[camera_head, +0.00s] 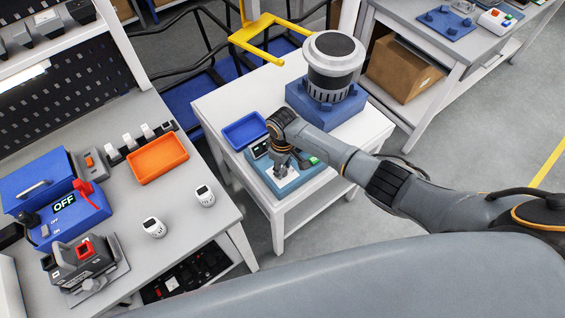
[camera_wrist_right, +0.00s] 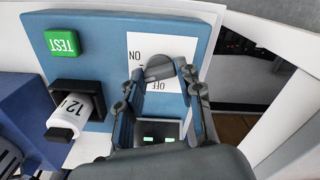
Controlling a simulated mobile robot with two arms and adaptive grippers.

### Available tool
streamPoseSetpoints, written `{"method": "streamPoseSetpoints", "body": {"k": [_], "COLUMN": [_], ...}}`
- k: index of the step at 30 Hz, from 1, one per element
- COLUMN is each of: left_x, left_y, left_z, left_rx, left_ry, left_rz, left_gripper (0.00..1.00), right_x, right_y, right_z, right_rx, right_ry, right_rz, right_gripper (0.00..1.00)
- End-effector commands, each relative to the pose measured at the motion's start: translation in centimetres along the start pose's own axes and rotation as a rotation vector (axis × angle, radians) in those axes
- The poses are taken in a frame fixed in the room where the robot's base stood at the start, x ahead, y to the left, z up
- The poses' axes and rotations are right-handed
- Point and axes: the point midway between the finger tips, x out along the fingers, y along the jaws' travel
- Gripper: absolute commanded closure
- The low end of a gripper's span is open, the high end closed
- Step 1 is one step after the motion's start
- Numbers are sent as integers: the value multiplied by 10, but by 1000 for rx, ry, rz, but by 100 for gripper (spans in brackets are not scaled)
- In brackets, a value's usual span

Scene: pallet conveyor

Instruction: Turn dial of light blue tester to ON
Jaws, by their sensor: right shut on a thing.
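The light blue tester (camera_head: 262,178) lies on the white table and fills much of the right wrist view (camera_wrist_right: 95,22). Its grey dial (camera_wrist_right: 160,67) sits on a white panel marked ON and OFF. I cannot tell which mark the dial points to. My right gripper (camera_wrist_right: 158,74) has its fingers on both sides of the dial and is shut on it. In the head view my right gripper (camera_head: 282,162) hides the dial. A green TEST button (camera_wrist_right: 61,42) and a black holder (camera_wrist_right: 75,88) with a white cylinder (camera_wrist_right: 77,112) are on the tester. My left gripper is not in view.
A small blue tray (camera_head: 244,131) and a blue base with a black-and-white round device (camera_head: 333,62) stand beside the tester. The left bench (camera_head: 190,240) holds an orange tray (camera_head: 157,158), two white cylinders and a blue case marked OFF (camera_head: 82,222).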

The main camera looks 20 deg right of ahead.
Motion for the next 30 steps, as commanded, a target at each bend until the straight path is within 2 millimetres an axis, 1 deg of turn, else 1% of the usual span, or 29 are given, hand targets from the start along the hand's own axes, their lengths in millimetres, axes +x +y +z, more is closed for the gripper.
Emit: {"method": "streamPoseSetpoints", "body": {"k": [1, 3, 9, 15, 21, 30], "left_x": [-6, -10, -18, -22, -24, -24], "left_y": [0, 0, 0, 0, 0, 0], "left_z": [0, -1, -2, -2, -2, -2], "left_rx": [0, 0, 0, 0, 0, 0], "left_ry": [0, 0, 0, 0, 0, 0], "left_rz": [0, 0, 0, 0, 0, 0], "left_gripper": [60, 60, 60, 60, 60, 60], "right_x": [-3, -3, -2, -2, -1, -1], "right_y": [-1, -1, -1, 0, 0, 1], "right_z": [0, 0, 0, 0, -1, -1], "right_rx": [43, 102, 241, 336, 383, 397], "right_ry": [-1, 0, 0, 0, 1, 2], "right_rz": [-2, -2, -2, -1, 0, 1], "right_gripper": [96, 96, 96, 96, 96, 96]}}
